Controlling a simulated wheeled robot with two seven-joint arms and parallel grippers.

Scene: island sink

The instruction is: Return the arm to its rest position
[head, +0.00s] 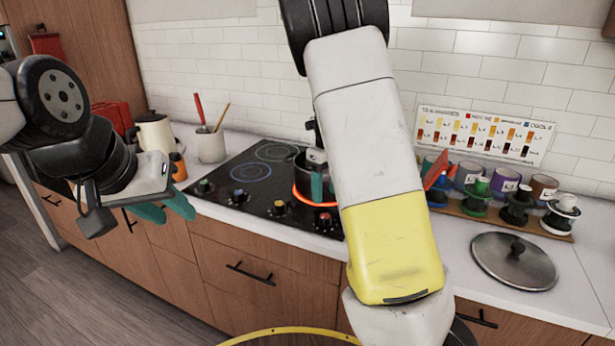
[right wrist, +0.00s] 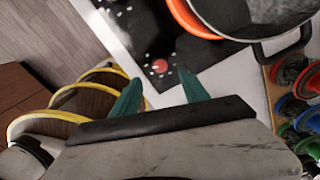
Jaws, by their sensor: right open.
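My right arm crosses the middle of the head view and hides part of the counter. My right gripper (right wrist: 160,90) is open and empty in the right wrist view, its two teal fingers apart over the hob's edge. In the head view a teal fingertip (head: 316,187) shows left of the forearm, in front of the pot. My left gripper (head: 170,210) hangs at the left in front of the drawers, its teal fingers apart with nothing between them.
A dark pot (head: 300,170) stands on a glowing red-orange burner of the black hob (head: 240,175). It also shows in the right wrist view (right wrist: 235,15). A lid (head: 514,262) lies on the counter at right, below a rack (head: 480,212) of mugs and coloured items. A utensil crock (head: 210,146) stands at left.

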